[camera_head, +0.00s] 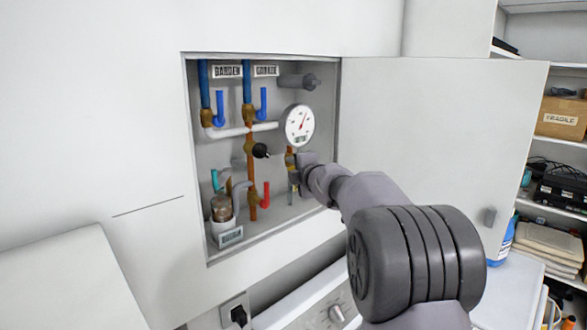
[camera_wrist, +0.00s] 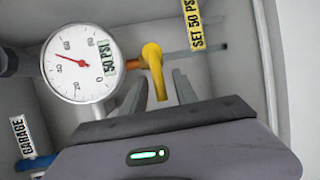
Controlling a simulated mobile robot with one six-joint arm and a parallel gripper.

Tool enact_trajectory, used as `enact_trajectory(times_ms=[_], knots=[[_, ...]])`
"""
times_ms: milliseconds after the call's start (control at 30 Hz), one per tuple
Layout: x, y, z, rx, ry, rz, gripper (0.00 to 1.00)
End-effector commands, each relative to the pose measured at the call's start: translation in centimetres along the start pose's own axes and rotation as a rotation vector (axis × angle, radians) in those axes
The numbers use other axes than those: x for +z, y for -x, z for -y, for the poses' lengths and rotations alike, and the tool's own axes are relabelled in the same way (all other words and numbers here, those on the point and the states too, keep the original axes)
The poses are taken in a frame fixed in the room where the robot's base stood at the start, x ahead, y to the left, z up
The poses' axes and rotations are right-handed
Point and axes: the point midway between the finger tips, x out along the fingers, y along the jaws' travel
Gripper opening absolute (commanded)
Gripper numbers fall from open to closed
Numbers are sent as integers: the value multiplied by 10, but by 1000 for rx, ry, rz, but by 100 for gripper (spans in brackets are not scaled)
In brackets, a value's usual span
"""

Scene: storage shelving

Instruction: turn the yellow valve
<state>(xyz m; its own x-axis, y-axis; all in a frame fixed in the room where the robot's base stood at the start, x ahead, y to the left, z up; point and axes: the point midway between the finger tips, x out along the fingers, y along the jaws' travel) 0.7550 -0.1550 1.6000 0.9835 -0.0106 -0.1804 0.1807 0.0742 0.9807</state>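The yellow valve (camera_wrist: 154,62) shows in the wrist view as a bent handle on an orange pipe, just right of the pressure gauge. My gripper (camera_wrist: 159,80) is open, with one grey finger on each side of the yellow handle. The handle's lower end lies between the fingers, and I cannot tell whether either finger touches it. In the head view my gripper (camera_head: 303,168) reaches into the wall cabinet below the gauge, and the yellow valve is mostly hidden behind it.
The round gauge (camera_head: 299,125) sits close to my gripper. The cabinet (camera_head: 225,165) also holds blue handles (camera_head: 263,103), a red handle (camera_head: 266,194) and a black knob (camera_head: 261,151). Its open door (camera_head: 440,130) stands to the right. A "SET 50 PSI" label (camera_wrist: 193,25) is near the valve.

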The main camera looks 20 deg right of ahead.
Motion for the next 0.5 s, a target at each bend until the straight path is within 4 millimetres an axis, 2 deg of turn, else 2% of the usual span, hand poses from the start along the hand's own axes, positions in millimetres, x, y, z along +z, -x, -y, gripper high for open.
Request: enact_trajectory(times_ms=[67,100,267,500], knots=[[0,0,0,0,0,0,35],[0,0,0,0,0,0,31],[0,0,0,0,0,0,0],[0,1,0,0,0,0,0]])
